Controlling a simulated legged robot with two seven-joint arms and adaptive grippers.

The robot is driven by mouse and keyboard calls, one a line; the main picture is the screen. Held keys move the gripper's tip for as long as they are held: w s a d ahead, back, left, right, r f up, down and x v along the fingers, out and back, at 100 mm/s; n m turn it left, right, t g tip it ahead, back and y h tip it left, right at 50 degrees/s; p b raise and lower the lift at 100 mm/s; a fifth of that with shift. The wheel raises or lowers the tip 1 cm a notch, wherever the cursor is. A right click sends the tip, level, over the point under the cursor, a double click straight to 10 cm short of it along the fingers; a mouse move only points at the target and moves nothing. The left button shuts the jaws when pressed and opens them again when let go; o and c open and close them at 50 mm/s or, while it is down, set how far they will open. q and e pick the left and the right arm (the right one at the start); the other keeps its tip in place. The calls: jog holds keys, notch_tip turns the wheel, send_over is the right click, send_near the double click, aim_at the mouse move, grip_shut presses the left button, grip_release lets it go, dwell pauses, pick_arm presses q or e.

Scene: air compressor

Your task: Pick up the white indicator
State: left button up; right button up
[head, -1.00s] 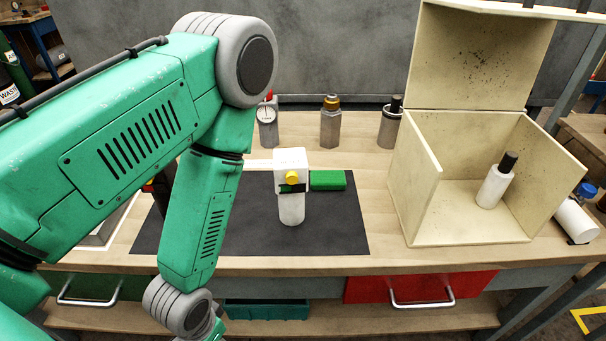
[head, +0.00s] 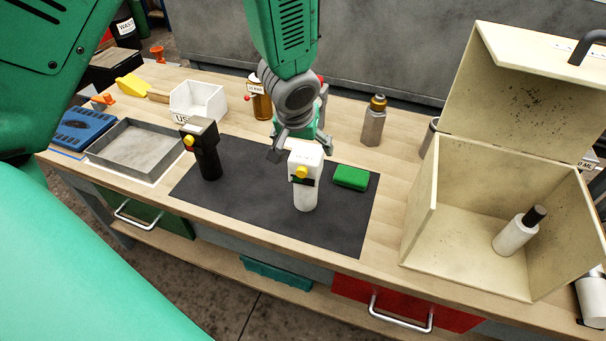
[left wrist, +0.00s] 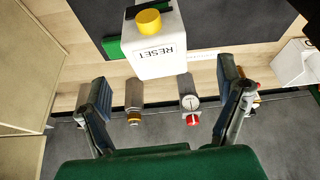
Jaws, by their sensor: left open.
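The white indicator (head: 305,193) stands upright on the black mat (head: 250,205), with a yellow button on its front and a dark band below. In the left wrist view the white indicator (left wrist: 158,55) is at the top, its top lettered RESET and its yellow button (left wrist: 149,21) beyond. My left gripper (head: 300,143) is just behind and above its top in the head view. The left fingers (left wrist: 165,100) are wide apart with nothing between them, and the indicator lies beyond their tips. Whether a finger touches it I cannot tell. My right gripper is not in view.
A black indicator (head: 208,155) stands left on the mat and a green block (head: 351,177) lies to the right. Bottles (head: 374,122) stand behind. An open cream box (head: 425,215) holding a white bottle (head: 515,232) is at right. The mat's front is clear.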

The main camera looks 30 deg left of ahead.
aim_at(313, 157)
pick_arm(q)
jog(key=f, duration=0.1)
jog(key=w+d+f, duration=0.1)
jog(key=shift+w+d+f, duration=0.15)
jog(key=shift+w+f, duration=0.05)
jog(key=shift+f, duration=0.15)
jog(key=shift+w+d+f, duration=0.15)
jog(key=shift+f, duration=0.2)
jog(key=a+f, duration=0.1)
jog(key=w+a+f, duration=0.1)
jog(key=f, duration=0.1)
jog(key=a+f, duration=0.1)
jog(key=shift+w+a+f, duration=0.1)
jog(key=shift+w+f, duration=0.05)
jog(key=shift+w, duration=0.15)
jog(key=shift+w+a+f, duration=0.1)
jog(key=shift+w+f, duration=0.05)
jog(key=shift+f, duration=0.2)
jog(key=shift+d+r, duration=0.1)
jog(key=shift+d, duration=0.7)
jog(key=c, duration=1.5)
jog(key=shift+a, duration=0.4)
jog(key=shift+c, duration=0.2)
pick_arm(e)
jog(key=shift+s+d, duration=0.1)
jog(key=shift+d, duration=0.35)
